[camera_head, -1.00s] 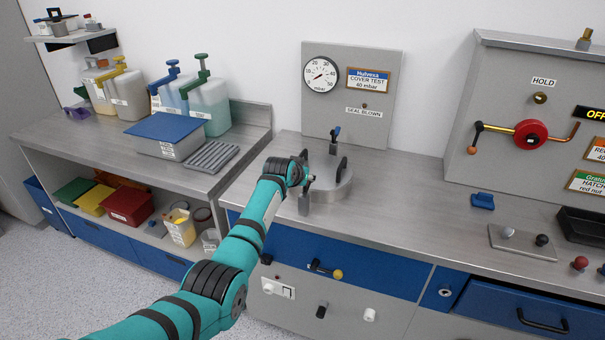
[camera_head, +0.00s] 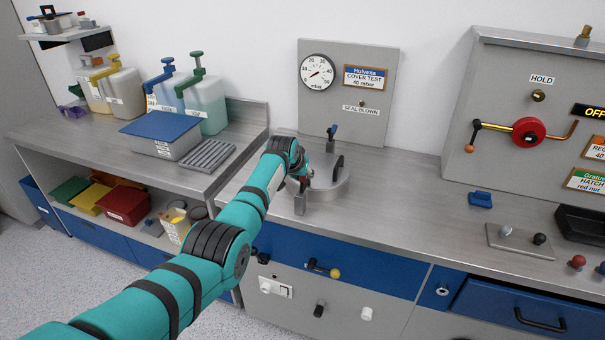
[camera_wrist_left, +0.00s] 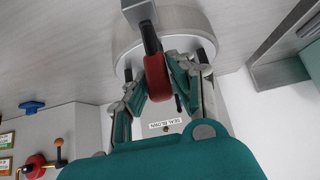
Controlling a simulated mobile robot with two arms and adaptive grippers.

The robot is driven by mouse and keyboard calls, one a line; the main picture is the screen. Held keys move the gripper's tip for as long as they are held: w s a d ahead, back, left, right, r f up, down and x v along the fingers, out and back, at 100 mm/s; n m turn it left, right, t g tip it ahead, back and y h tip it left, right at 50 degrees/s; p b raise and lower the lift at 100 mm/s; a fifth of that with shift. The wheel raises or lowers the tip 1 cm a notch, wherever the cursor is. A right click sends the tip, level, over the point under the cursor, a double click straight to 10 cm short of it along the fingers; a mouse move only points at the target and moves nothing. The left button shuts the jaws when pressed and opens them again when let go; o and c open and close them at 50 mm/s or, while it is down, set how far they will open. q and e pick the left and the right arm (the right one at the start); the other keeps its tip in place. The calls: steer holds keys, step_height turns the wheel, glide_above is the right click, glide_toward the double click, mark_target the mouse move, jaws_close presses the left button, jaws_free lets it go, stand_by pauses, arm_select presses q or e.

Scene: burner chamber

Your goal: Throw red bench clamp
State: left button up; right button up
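The red bench clamp's handle (camera_wrist_left: 156,78) shows in the left wrist view, with a dark bar running to a grey block (camera_wrist_left: 138,10). It stands at the rim of the round metal chamber (camera_wrist_left: 196,22). My left gripper (camera_wrist_left: 156,84) has one finger on each side of the red handle. I cannot tell whether both fingers press on it. In the head view my left gripper (camera_head: 303,178) is over the near left side of the chamber (camera_head: 328,192) and mostly hides the clamp. My right gripper is not in view.
A black-handled clamp (camera_head: 338,166) and a blue-handled one (camera_head: 332,131) stand by the chamber. The gauge panel (camera_head: 380,75) is behind it. A blue block (camera_head: 480,199) and a plate with two knobs (camera_head: 518,243) lie to the right. The bench between is clear.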

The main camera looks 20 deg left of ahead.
arm_select(q)
steer(key=o, duration=0.4)
steer(key=shift+d+f, duration=0.1)
steer(key=v, duration=1.2)
steer(key=shift+w, duration=0.1)
